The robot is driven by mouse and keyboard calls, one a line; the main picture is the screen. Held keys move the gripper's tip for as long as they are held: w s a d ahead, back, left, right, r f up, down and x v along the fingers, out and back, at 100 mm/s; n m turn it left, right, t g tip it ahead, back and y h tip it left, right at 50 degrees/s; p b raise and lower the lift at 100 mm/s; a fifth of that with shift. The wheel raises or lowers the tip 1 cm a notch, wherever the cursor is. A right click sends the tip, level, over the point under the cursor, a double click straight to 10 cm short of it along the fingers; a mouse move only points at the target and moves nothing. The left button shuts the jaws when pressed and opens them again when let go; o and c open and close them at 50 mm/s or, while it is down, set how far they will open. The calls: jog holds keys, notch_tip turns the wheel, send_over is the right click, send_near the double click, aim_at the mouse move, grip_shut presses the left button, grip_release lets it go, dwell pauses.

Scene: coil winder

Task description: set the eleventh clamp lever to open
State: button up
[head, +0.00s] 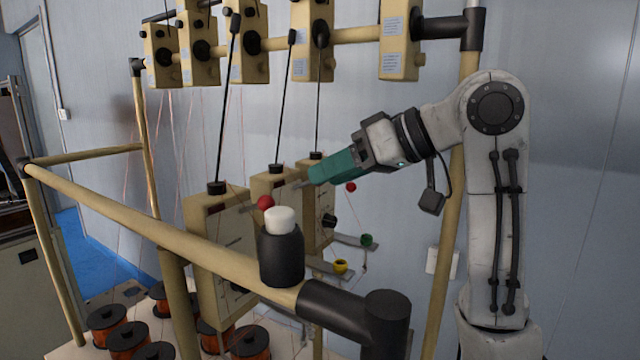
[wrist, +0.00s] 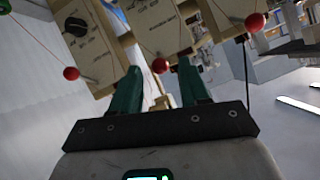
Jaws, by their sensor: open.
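Red-knobbed levers stick out from the beige tensioner boxes. In the head view, one red knob (head: 265,203) is left of my gripper (head: 306,183) and another red knob (head: 350,187) is right of it. The wrist view shows three: a left knob (wrist: 71,73), a middle knob (wrist: 160,65) and an upper-right knob (wrist: 255,22). My gripper's green fingers (wrist: 158,80) are open, and the middle knob appears between their tips. I cannot tell whether they touch it. I cannot read which lever is the eleventh or its setting.
A beige rail (head: 140,208) with a black post and white cap (head: 281,220) crosses in front of the boxes (head: 222,265). Thin wires and black rods run up to the upper boxes (head: 250,45). Copper spools (head: 128,340) stand below.

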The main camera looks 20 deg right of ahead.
jog(key=b+v, duration=0.1)
jog(key=v, duration=0.6)
jog(key=shift+s+d, duration=0.1)
dwell(0.4)
